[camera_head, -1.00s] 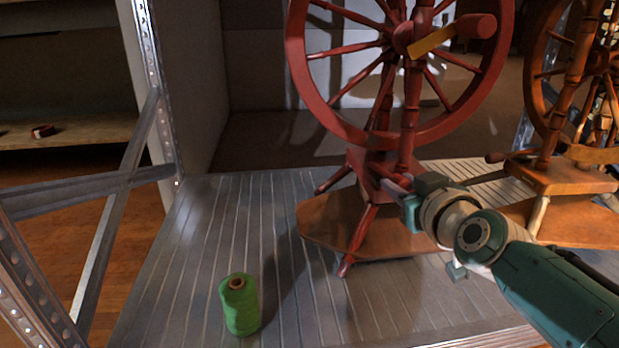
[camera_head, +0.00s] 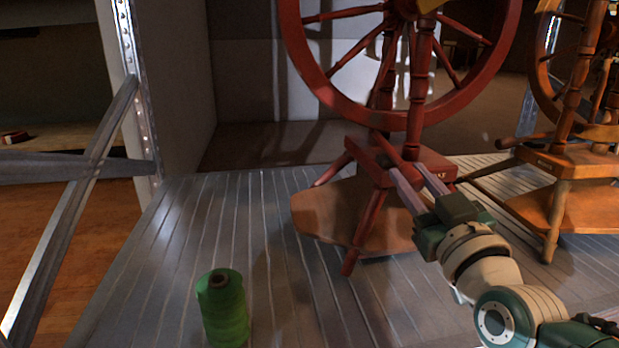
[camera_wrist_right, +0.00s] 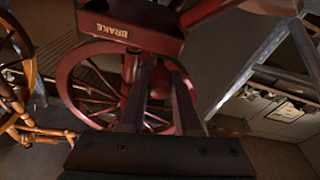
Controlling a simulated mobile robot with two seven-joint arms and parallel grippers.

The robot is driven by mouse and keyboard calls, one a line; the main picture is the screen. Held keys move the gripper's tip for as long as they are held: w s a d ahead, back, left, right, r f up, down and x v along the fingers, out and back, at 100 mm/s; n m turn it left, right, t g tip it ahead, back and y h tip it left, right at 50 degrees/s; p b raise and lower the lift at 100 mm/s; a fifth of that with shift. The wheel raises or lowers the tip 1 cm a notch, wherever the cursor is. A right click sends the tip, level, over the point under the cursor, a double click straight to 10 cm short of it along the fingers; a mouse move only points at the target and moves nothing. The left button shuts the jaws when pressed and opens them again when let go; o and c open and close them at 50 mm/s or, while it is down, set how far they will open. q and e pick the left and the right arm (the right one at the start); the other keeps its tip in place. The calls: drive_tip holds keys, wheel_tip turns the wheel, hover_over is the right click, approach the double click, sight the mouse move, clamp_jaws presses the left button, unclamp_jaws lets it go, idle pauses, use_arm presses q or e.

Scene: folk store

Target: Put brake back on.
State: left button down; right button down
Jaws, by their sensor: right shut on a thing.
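The red spinning wheel (camera_head: 350,121) stands on the slatted metal shelf, with a red block (camera_head: 440,160) on legs below its wheel. The block carries the word BRAKE (camera_wrist_right: 113,32) in the right wrist view. My right gripper (camera_head: 408,172) reaches in from the lower right to the front of this block. Its fingers are shut on a small red part beside the label, seen between them in the right wrist view (camera_wrist_right: 163,85). The fingers partly hide that part, so its full shape is unclear. My left gripper is not in view.
A green thread spool (camera_head: 222,310) stands upright at the front left of the shelf (camera_head: 190,240). A brown spinning wheel (camera_head: 570,165) stands close on the right. A metal upright (camera_head: 140,90) and a diagonal brace are at the left. The shelf's left part is mostly clear.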

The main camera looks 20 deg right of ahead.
drive_tip(key=shift+f, duration=0.2)
drive_tip(key=c, duration=0.6)
unclamp_jaws()
drive_tip(key=shift+r, duration=0.1)
drive_tip(key=shift+s+a+p, duration=0.1)
drive_tip(key=shift+s+p, duration=0.35)
drive_tip(key=shift+p, duration=0.05)
drive_tip(key=p+v, duration=0.3)
drive_tip(key=v, duration=0.6)
drive_tip(key=shift+p, duration=0.35)
